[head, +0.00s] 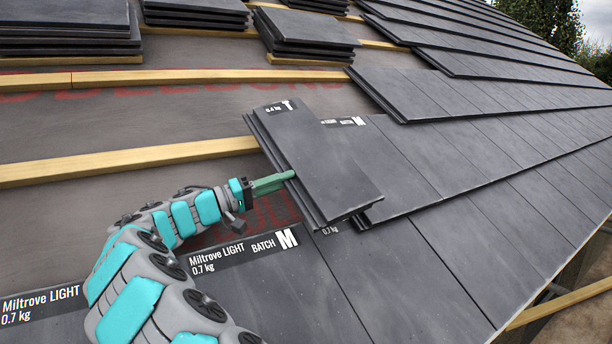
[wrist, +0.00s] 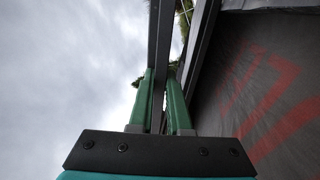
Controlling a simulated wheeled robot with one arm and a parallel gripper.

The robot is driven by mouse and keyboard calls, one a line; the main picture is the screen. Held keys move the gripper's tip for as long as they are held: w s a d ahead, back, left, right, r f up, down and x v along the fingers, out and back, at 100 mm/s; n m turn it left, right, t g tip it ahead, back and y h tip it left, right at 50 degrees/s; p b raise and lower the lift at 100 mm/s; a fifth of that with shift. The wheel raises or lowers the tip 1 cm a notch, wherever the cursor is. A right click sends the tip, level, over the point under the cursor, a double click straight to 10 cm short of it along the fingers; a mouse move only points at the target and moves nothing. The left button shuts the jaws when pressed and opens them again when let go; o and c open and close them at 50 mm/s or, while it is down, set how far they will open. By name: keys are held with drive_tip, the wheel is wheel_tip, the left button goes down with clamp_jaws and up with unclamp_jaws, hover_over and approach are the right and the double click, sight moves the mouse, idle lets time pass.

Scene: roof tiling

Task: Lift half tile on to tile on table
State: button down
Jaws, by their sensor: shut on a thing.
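A narrow dark grey half tile (head: 312,160) lies slanting down the roof in the head view, with a label reading 0.4 kg near its top. It sits over at least one other dark tile edge, just left of a laid tile (head: 395,160) with a partly covered label. My gripper (head: 288,177) is at the half tile's left edge, its green fingers shut on it. In the wrist view the fingers (wrist: 160,80) close on both sides of a dark tile edge (wrist: 160,35). The far fingertip is hidden in the head view. I see no table.
Labelled tiles (head: 280,290) form the lower row beneath my arm. Wooden battens (head: 130,163) cross bare underlay with red print on the left. Tile stacks (head: 305,35) rest higher up. Laid tiles cover the right side to the roof edge.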

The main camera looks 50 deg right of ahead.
drive_tip(key=shift+m, duration=0.3)
drive_tip(key=shift+s+a+r+b, duration=0.1)
drive_tip(key=shift+s+a+r, duration=0.1)
drive_tip(key=shift+s+r, duration=0.6)
drive_tip(key=shift+s+a+r+b, duration=0.15)
drive_tip(key=shift+s+r, duration=0.5)
drive_tip(key=shift+s, duration=0.4)
drive_tip(key=shift+s+a+r+b, duration=0.1)
drive_tip(key=shift+s+a+r, duration=0.1)
drive_tip(key=shift+s+r, duration=0.6)
drive_tip(key=s+a+r, duration=0.2)
drive_tip(key=s+r, duration=0.3)
drive_tip(key=s, duration=0.5)
drive_tip(key=shift+a+b, duration=0.2)
drive_tip(key=shift+b, duration=0.1)
